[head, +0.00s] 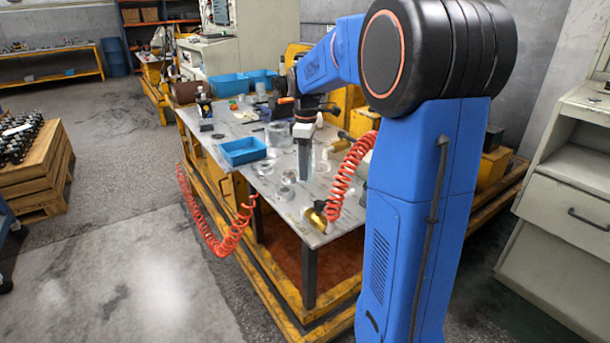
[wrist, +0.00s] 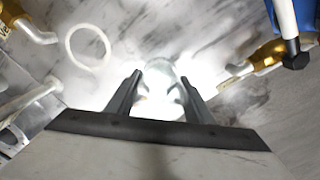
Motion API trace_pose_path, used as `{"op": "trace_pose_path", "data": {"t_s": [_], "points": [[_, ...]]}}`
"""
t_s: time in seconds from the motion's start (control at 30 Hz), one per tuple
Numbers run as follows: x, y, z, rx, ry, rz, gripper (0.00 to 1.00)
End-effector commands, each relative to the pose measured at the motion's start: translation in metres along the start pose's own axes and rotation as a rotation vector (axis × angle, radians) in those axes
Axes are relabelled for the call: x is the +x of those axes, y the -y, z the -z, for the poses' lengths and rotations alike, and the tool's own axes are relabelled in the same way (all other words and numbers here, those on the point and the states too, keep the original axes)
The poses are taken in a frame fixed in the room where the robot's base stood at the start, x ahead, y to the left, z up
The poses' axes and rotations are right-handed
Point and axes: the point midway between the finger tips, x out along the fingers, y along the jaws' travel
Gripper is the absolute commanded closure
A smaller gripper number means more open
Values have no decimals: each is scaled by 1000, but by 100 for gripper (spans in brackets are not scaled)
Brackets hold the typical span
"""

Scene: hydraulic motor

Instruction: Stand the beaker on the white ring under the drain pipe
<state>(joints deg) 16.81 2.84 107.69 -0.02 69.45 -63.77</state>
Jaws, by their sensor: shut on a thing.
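In the wrist view, the beaker (wrist: 160,72) is clear glass, washed out by glare, between the two fingers of my gripper (wrist: 161,82). My gripper is shut on it. Whether its base touches the table cannot be told. The white ring (wrist: 68,46) lies flat and empty on the table to the upper left of the beaker, apart from it. A brass fitting with a pale pipe (wrist: 38,36) ends just left of the ring. In the head view my gripper (head: 304,174) points down over the table; the beaker is hard to make out there.
A second brass fitting (wrist: 270,50) with a pipe is at right in the wrist view. In the head view, a blue tray (head: 243,151) and small glass pieces stand left of my gripper on the table (head: 262,181). A red coiled hose (head: 348,174) hangs close on the right.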

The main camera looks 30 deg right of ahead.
Motion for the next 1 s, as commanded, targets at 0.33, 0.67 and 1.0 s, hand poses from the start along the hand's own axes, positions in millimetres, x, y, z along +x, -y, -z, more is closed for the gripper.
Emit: {"op": "trace_pose_path", "data": {"t_s": [0.33,0.67,1.0], "points": [[34,0,0,0,1,1,75],[36,0,0,0,1,1,50],[35,0,0,1,0,0,34]]}}
